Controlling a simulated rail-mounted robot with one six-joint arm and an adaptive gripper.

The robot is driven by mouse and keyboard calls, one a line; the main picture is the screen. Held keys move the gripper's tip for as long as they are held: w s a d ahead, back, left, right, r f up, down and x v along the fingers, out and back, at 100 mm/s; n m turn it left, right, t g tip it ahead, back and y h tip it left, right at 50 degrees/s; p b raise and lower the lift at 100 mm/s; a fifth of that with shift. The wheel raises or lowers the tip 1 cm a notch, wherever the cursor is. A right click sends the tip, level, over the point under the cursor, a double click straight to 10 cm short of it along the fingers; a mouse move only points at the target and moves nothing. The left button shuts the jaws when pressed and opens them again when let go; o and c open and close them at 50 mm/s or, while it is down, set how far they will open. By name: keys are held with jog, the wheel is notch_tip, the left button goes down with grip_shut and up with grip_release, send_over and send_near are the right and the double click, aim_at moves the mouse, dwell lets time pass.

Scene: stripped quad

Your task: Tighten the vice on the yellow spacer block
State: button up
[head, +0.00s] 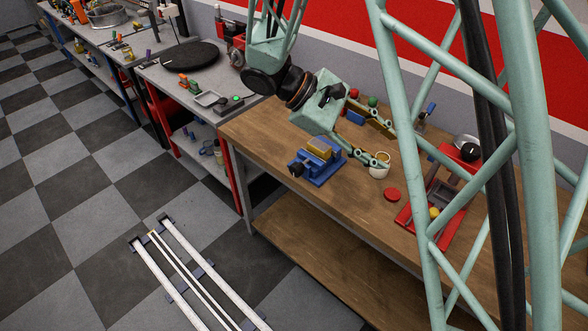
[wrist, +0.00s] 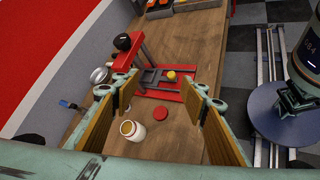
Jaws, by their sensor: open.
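The blue vice (head: 322,174) stands on the wooden bench, near its front left edge in the head view. The yellow spacer block (head: 319,147) sits at the top of the vice, by its jaws; I cannot tell whether the jaws touch it. A dark round end (head: 296,170) shows on the vice's left side, facing the bench edge. My gripper (head: 389,148) is open and empty, above the bench to the right of the vice. In the wrist view its fingers (wrist: 160,96) are spread wide, with nothing between them. The vice and block are not seen in the wrist view.
A white jar (wrist: 132,131) and a red disc (wrist: 161,113) lie below my fingers. A red-based press (wrist: 157,88) with a yellow piece stands beyond them. Coloured items (head: 355,117) lie behind my gripper. Bare bench (head: 345,205) shows in front of the vice.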

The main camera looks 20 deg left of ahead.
jog(key=a+f+n+t+h+p, duration=0.1)
jog(key=a+f+n+t, duration=0.35)
jog(key=a, duration=0.35)
jog(key=a+f+n+t+p, duration=0.1)
jog(key=a+f+n+t, duration=0.2)
jog(key=a+f+n, duration=0.3)
jog(key=n+t+y+p, duration=0.2)
jog(key=n+t+y, duration=0.4)
jog(key=n, duration=0.4)
send_near(293, 171)
jog(key=s+a+h, duration=0.1)
jog(key=s+a, duration=0.1)
jog(key=s, duration=0.1)
jog(key=shift+w+d+f+m+t, duration=0.1)
jog(key=shift+d+f+m+t, duration=0.15)
jog(key=shift+f+t, duration=0.15)
jog(key=shift+w+d, duration=0.1)
jog(key=shift+w, duration=0.05)
jog(key=shift+p+x, duration=0.55)
jog(key=shift+x, duration=6.15)
jog(key=shift+c, duration=0.5)
jog(key=c, duration=0.7)
